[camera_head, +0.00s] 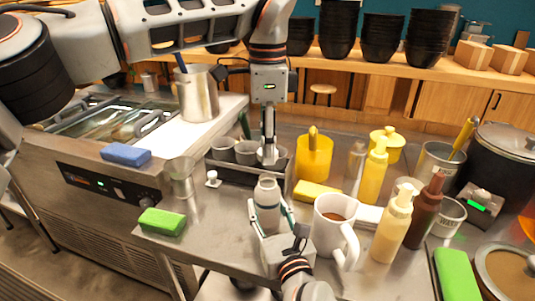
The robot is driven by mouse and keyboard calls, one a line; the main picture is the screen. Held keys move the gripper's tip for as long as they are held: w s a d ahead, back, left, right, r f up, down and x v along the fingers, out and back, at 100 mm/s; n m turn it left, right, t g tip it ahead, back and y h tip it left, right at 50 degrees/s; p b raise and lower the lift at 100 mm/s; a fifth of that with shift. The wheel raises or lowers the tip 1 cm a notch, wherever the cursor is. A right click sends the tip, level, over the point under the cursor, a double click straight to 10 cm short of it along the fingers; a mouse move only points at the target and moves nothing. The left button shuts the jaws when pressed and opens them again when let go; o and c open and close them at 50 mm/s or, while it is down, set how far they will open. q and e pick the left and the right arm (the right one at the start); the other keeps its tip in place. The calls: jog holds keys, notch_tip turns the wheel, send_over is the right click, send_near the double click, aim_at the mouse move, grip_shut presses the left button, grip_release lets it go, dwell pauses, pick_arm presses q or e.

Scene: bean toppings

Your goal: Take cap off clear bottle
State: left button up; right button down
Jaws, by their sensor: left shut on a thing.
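A pale grey-white bottle (267,193) stands upright near the middle of the steel counter. My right gripper (267,211) comes up from the bottom of the view, with a finger on each side of the bottle's body, and appears shut on it. My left gripper (268,150) hangs straight down from above, just behind and above the bottle's top. It is shut on a small pale thing that looks like the cap, but its fingers mostly hide it. A gap shows between these fingertips and the bottle.
A dark bin with grey cups (222,150) is behind the bottle. A white mug (334,225) stands close on its right, with yellow (374,172) and cream (392,228) pump bottles beyond. A small white knobbed piece (212,179), clear glass (181,180) and green sponge (163,221) are left.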

jog(key=c, duration=1.2)
grip_release()
jog(key=shift+o, duration=0.2)
